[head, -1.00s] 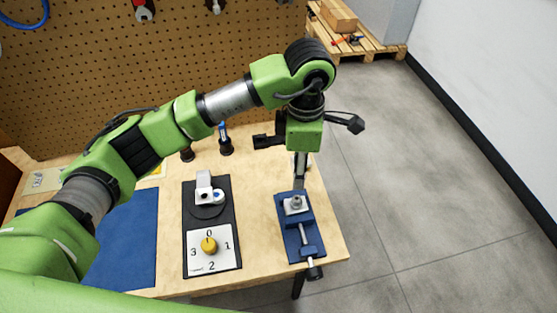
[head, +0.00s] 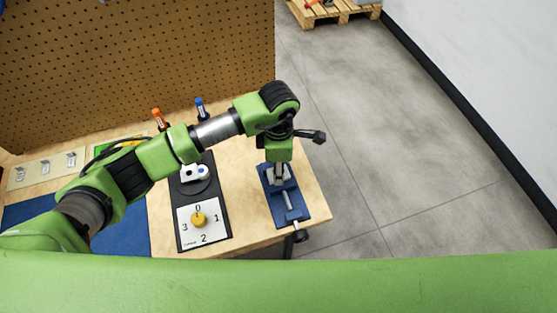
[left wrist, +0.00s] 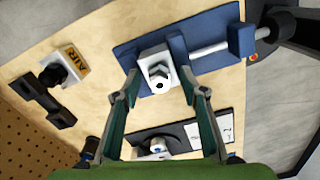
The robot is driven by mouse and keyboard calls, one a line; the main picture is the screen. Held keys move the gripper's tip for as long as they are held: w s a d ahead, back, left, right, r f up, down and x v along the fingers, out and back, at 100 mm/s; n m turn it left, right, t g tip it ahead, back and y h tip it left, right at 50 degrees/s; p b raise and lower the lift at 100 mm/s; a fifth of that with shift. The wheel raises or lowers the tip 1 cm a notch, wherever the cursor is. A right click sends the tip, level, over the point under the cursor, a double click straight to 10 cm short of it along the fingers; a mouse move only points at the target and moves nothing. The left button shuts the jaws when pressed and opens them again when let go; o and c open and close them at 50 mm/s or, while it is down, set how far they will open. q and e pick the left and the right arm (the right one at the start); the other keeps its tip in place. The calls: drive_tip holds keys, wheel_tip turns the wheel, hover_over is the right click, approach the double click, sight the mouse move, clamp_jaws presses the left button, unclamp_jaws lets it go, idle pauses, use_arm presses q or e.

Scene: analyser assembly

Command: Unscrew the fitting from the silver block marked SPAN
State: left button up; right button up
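A silver block sits in a blue vise (head: 290,207) near the table's right edge. In the left wrist view the block (left wrist: 147,57) is in the vise (left wrist: 196,33), and a silver fitting (left wrist: 160,77) with a dark hole stands on it. No SPAN marking is readable. My left gripper (left wrist: 161,94) is open, pointing down over the block. Its fingers lie on either side of the fitting in the picture, apart from it. In the head view my left gripper (head: 278,172) partly hides the block and covers the fitting. My right gripper is not in view.
Left of the vise is a black panel with a yellow dial (head: 198,219). Orange-topped (head: 159,117) and blue-topped (head: 200,107) items stand behind. A block labelled AIR (left wrist: 72,61) and a blue mat (head: 122,230) are on the table. The vise handle (head: 300,236) overhangs the front edge.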

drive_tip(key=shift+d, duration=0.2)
use_arm(q)
clamp_jaws()
drive_tip(key=n, duration=0.4)
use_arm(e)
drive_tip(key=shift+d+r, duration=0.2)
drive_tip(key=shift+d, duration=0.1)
use_arm(q)
drive_tip(key=n+p, duration=0.1)
drive_tip(key=n, duration=0.3)
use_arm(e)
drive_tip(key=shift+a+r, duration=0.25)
use_arm(q)
drive_tip(key=shift+r+n, duration=0.15)
drive_tip(key=shift+n, duration=0.85)
drive_tip(key=shift+n+p, duration=0.35)
drive_tip(key=shift+n, duration=0.65)
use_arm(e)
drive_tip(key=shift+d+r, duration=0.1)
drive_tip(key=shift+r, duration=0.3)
